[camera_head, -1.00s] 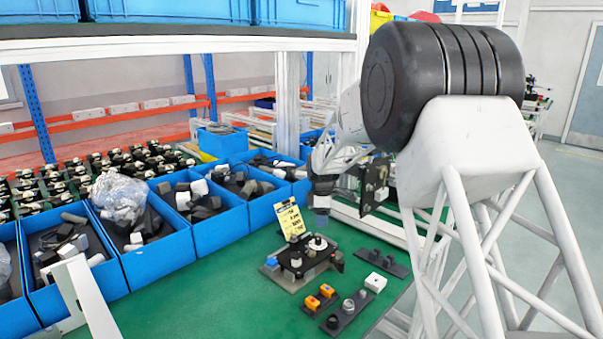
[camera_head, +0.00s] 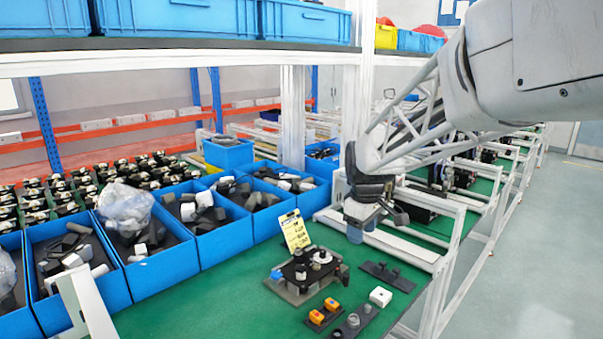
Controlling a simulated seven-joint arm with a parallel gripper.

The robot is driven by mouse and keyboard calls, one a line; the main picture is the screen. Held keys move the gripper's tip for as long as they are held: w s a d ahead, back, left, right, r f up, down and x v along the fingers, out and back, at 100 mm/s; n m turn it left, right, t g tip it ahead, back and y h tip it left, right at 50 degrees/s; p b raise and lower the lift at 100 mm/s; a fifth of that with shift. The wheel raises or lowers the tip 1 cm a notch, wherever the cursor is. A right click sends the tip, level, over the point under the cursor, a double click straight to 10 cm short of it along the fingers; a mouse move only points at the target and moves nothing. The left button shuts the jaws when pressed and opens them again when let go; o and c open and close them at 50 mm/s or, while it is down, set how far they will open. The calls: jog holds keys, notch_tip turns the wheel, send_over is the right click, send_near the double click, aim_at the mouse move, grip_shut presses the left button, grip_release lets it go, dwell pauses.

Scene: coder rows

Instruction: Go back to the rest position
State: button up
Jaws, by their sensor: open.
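My gripper (camera_head: 358,226) hangs above the green bench (camera_head: 190,312), to the upper right of the fixture with the yellow tag. It points down and is open, with no part seen in it. Its fingers are small and partly hidden by the dark wrist. My white lattice arm reaches in from the upper right.
The fixture (camera_head: 303,272) stands on the bench with a yellow tag (camera_head: 294,229). A strip with orange blocks (camera_head: 325,311), a dark plate (camera_head: 386,276) and a white block (camera_head: 380,297) lie beside it. Blue bins (camera_head: 160,262) line the back. A shelf (camera_head: 170,57) crosses above.

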jog(key=s+d+m, duration=0.1)
jog(key=s+m, duration=0.2)
jog(key=s, duration=0.8)
jog(key=s+d+f+m+t, duration=0.1)
jog(key=s+m, duration=0.2)
jog(key=s, duration=0.8)
jog(key=s+d+m, duration=0.2)
jog(key=s+m, duration=0.1)
jog(key=s, duration=0.8)
jog(key=shift+f+m, duration=0.2)
jog(key=shift+m, duration=0.2)
